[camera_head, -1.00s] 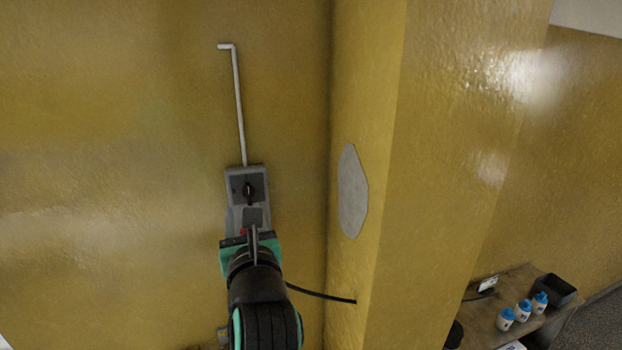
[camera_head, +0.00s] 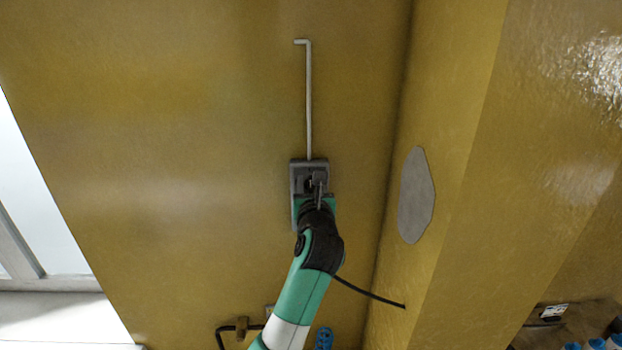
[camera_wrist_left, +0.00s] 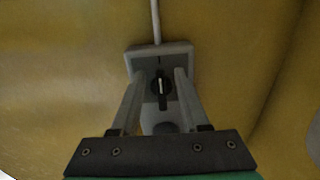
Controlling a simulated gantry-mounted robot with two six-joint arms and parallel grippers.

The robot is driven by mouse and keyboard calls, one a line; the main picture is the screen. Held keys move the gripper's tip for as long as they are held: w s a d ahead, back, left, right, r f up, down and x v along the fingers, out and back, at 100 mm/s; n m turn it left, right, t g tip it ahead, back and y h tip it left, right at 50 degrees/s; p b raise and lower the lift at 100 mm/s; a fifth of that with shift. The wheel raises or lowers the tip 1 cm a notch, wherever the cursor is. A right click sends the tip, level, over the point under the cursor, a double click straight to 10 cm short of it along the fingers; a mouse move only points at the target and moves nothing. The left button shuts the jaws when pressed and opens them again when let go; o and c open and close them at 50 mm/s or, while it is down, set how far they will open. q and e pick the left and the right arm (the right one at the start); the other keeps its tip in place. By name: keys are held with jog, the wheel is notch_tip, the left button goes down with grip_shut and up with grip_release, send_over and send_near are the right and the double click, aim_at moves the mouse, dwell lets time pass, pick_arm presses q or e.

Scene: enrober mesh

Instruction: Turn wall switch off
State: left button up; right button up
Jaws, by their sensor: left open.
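The wall switch (camera_head: 297,178) is a grey box on the yellow wall, below a thin conduit. Its black rotary knob (camera_wrist_left: 160,88) shows in the left wrist view, with a pale line upright along it. My left gripper (camera_head: 318,181) is in front of the box in the head view and hides its lower part. In the left wrist view the left gripper (camera_wrist_left: 159,74) is open, one finger on each side of the knob, with gaps between. I cannot tell whether the tips touch the box. My right gripper is not in view.
The conduit (camera_head: 309,100) runs up from the box. A yellow pillar (camera_head: 450,180) with a grey patch (camera_head: 416,196) juts out at the right. A black cable (camera_head: 368,291) runs near my arm. A blue outlet (camera_head: 324,339) and piping (camera_head: 242,327) are low on the wall.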

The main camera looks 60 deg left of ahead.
pick_arm(q)
jog(key=shift+w+a, duration=0.1)
jog(key=shift+a, duration=0.05)
grip_shut()
